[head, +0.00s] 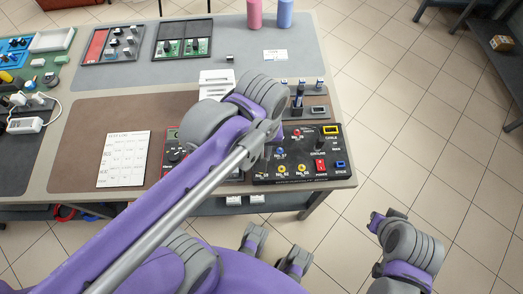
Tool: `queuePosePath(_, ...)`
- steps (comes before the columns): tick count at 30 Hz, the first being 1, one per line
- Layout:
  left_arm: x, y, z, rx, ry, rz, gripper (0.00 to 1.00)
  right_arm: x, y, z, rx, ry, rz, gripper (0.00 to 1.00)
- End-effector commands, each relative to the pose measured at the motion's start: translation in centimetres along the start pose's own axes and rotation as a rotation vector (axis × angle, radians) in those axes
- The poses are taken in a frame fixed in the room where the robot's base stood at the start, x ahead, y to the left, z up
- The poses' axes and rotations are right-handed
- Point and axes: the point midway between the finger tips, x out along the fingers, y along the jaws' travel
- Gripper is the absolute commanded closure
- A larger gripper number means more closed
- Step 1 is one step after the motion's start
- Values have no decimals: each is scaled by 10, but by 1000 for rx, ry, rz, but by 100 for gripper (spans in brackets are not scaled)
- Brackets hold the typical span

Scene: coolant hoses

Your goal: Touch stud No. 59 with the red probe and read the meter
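The black panel (330,176) at the front right of the bench carries a red stud (297,133), a blue stud (281,151) and yellow studs (302,168). Their printed numbers are too small to read surely. The red meter (174,152) lies left of the panel, mostly covered by my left arm, so its display is hidden. I cannot make out the red probe. My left arm reaches across the bench, its wrist above the panel's left side; its gripper is hidden behind the arm. Grey parts of mine show below the bench; I cannot tell whether they include the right gripper.
A printed sheet (123,159) lies left of the meter. A dark holder (306,111) stands behind the panel. Trays of parts (112,45) and pink (254,14) and blue (285,13) cylinders are at the back.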

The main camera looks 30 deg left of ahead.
Motion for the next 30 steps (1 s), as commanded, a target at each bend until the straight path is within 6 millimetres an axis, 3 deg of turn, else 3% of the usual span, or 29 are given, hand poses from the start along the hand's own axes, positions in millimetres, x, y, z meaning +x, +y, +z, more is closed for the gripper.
queuePosePath(30, 5, 0, 0, 0, 0, 0, 100, 2, 0, 2, 0, -1, 0, 100)
